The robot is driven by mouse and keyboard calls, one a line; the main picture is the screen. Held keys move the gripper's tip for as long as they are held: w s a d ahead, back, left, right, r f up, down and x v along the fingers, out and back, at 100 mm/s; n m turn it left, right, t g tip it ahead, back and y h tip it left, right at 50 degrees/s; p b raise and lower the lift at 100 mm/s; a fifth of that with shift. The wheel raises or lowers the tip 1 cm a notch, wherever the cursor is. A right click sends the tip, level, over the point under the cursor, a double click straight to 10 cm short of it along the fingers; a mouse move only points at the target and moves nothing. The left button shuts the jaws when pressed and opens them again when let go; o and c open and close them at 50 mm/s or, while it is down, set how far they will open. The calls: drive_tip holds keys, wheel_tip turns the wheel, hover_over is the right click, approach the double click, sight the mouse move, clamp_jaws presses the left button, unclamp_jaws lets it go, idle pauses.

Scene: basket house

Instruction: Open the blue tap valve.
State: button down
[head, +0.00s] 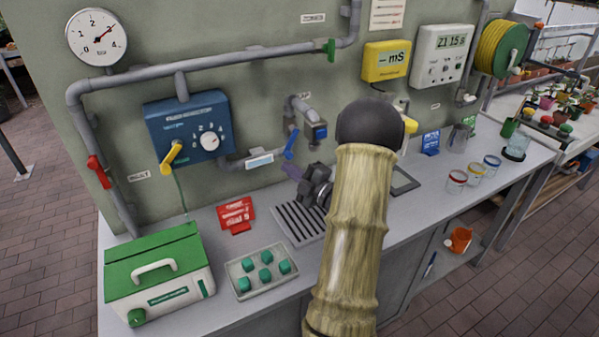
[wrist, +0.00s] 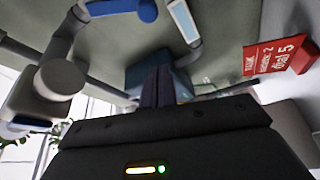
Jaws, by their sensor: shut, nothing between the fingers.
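The blue tap valve lever (head: 290,144) is on the grey wall pipe, left of the tap spout (head: 319,131). It hangs slanted, its lower end to the left. My gripper (head: 285,168) is shut and empty, just below the lever in the head view. In the wrist view my closed dark fingers (wrist: 157,72) point at the wall side, and the blue lever (wrist: 145,9) is at the top edge, apart from them in the picture. The tap spout also shows at the left of the wrist view (wrist: 62,78). My forearm hides part of the counter.
A blue regulator box (head: 190,128) with a yellow lever (head: 172,155) is on the wall to the left. A red sign (head: 236,214), a tray of green pieces (head: 243,291) and a green-lidded box (head: 153,250) stand on the counter. A drain grate (head: 297,224) lies below my gripper.

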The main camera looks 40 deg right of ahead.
sight(292, 143)
drive_tip(key=w+d, duration=0.1)
drive_tip(key=w+d+p, duration=0.1)
drive_tip(key=w, duration=0.1)
drive_tip(key=w+d+p, duration=0.1)
drive_tip(key=shift+w+f, duration=0.3)
drive_tip(key=shift+f, duration=0.05)
